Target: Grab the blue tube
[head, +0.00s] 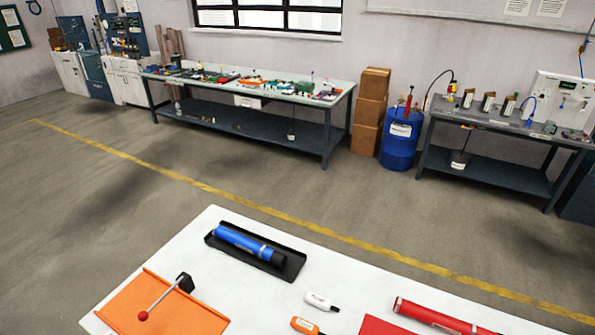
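The blue tube (241,241) lies on its side in a shallow black tray (287,276) on the white table in front of me. Its right end is black, with a pale ring beside it. It runs slantwise, from upper left to lower right. Neither of my grippers shows in the head view, and nothing touches the tube.
The white table (225,313) also holds an orange board (140,305), a red-knobbed lever (164,298), a white bottle (320,301), an orange bottle (304,325) and a red tube (430,315). Workbenches, boxes and a blue drum (400,145) stand far back. Floor between is clear.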

